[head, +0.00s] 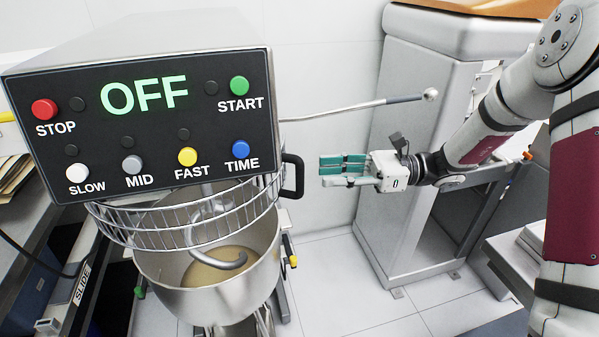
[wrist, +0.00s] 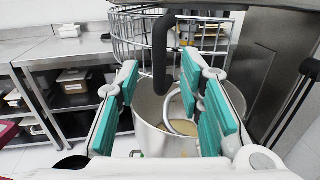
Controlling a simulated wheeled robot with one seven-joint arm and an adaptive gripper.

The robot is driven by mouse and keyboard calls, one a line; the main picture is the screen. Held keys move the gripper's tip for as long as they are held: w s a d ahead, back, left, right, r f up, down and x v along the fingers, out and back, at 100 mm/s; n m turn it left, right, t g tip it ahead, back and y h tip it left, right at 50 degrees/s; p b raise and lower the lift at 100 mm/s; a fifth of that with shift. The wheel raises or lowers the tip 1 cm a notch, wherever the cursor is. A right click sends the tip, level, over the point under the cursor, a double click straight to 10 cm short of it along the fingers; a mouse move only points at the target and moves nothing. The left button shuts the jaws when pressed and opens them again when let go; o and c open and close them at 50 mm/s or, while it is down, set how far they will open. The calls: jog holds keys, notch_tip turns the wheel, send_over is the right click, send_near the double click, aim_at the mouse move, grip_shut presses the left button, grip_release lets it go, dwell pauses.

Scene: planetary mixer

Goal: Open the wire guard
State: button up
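The wire guard (head: 128,226) is a curved band of metal wires around the front above the bowl, below the control panel. It also shows at the top of the wrist view (wrist: 130,35). Its black handle (head: 298,177) sticks out at the right end in the head view. In the wrist view the handle (wrist: 161,60) hangs upright, lined up between my fingers. My gripper (head: 322,170) is open and empty, right of the handle, with a gap between them. Its teal finger pads stand well apart in the wrist view (wrist: 159,72).
The mixer's panel (head: 145,130) reads OFF. The steel bowl (head: 225,290) holds dough-coloured contents under a hook (head: 215,250). Steel tables (wrist: 75,52) lie left in the wrist view.

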aim_at(299, 190)
jog(key=a, duration=0.4)
jog(key=a+p, duration=0.1)
jog(key=a, duration=0.2)
jog(key=shift+s, duration=0.3)
jog(key=shift+c, duration=0.6)
grip_shut()
